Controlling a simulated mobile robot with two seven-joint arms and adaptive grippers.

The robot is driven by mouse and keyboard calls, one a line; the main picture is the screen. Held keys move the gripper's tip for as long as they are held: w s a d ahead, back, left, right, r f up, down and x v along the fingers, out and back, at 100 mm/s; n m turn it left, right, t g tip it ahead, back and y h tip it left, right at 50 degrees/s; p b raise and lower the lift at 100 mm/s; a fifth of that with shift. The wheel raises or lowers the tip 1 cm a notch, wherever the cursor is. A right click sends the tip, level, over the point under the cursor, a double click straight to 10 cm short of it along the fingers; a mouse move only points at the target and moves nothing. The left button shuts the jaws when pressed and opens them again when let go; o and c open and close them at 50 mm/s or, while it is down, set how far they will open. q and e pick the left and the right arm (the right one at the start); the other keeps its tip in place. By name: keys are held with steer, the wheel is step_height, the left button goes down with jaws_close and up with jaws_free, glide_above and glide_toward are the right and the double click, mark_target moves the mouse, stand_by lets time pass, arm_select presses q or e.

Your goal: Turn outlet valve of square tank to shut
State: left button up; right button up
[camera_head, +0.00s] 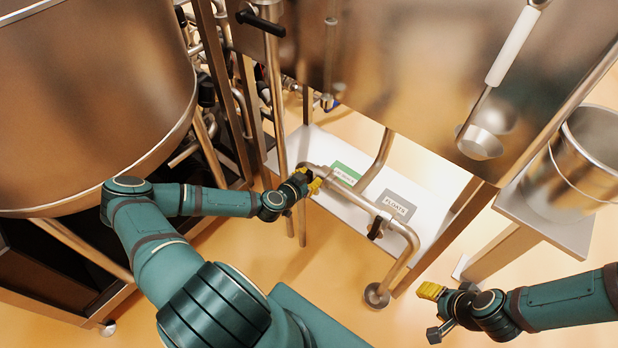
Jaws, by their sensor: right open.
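The square tank (400,70) is the large steel body at the upper right. A steel outlet pipe (352,200) runs below it, bending down at its right end to a round foot. A valve with a black handle (376,228) sits on this pipe near the right bend. My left gripper (313,180), with yellow fingertips, is at the pipe's left end, left of and apart from the black handle. Its fingers overlap the pipe in view; I cannot tell whether they grip anything. My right gripper (432,305) is open, low and to the right of the pipe.
A round steel tank (90,90) fills the upper left. A white board with green and grey labels (398,206) lies behind the pipe. A steel bucket (575,165) stands on a stand at the right. A scoop (497,85) hangs before the square tank.

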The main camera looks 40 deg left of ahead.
arm_select(q)
steer(key=o, duration=0.3)
steer(key=shift+d+f+h, duration=0.15)
steer(key=shift+d+h, duration=0.15)
steer(key=shift+d, duration=0.4)
steer(key=shift+o, duration=0.2)
steer(key=shift+a, duration=0.2)
steer(key=shift+s+a+r, duration=0.1)
steer(key=shift+r, duration=0.1)
steer(key=v, duration=1.1)
steer(key=shift+s+r, duration=0.15)
steer(key=shift+s, duration=0.15)
steer(key=shift+d, duration=0.25)
